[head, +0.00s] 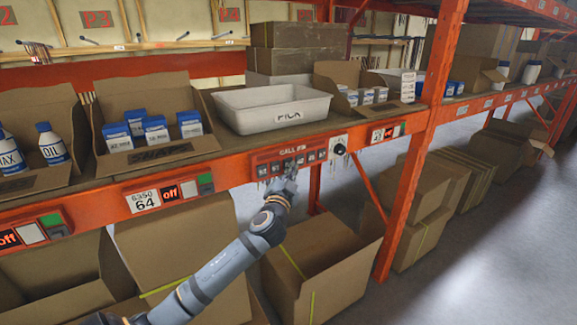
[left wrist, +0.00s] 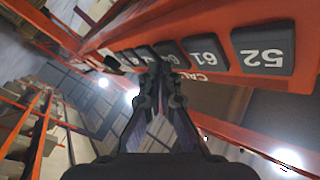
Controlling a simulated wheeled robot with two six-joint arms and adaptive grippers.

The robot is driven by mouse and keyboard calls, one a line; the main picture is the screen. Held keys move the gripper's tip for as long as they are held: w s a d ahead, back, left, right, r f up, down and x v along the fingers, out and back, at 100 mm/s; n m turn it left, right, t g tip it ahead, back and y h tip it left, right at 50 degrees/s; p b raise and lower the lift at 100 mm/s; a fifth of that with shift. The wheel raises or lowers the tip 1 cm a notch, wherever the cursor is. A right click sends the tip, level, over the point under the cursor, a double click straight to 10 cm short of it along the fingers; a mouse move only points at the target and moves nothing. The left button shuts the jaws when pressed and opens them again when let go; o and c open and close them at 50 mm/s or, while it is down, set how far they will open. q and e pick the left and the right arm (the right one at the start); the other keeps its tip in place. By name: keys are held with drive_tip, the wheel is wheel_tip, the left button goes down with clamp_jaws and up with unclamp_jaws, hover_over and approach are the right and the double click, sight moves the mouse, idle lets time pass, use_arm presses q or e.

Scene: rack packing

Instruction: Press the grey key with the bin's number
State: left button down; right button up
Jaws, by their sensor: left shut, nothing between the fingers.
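The red-orange call panel (head: 290,158) is fixed to the shelf's front beam and carries a row of dark grey keys. In the left wrist view the keys appear upside down: one reads 52 (left wrist: 263,48), one beside it reads 61 (left wrist: 207,53), and the others run away to the left, too small or covered to read surely. My left gripper (head: 290,172) is shut and empty, its tips at the panel's middle keys. In the left wrist view its closed tips (left wrist: 160,68) overlap a key beyond 61; I cannot tell whether they touch it. My right gripper is not in view.
A white bin (head: 270,127) stands on the shelf above the panel. A label reading 6350 64 (head: 143,201) is on the beam to the left, beside an "off" display (head: 170,193). A black knob (head: 339,149) sits at the panel's right. Cardboard boxes (head: 320,265) stand below.

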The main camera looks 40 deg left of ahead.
use_arm(q)
drive_tip(key=shift+w+a, duration=0.15)
drive_tip(key=shift+a, duration=0.2)
idle(0.7)
idle(0.4)
drive_tip(key=shift+s+d, duration=0.35)
drive_tip(key=shift+d, duration=0.4)
drive_tip(key=d, duration=0.1)
drive_tip(key=s+d, duration=0.1)
drive_tip(key=d, duration=0.1)
drive_tip(key=s+d, duration=0.1)
drive_tip(key=shift+d, duration=0.3)
idle(0.5)
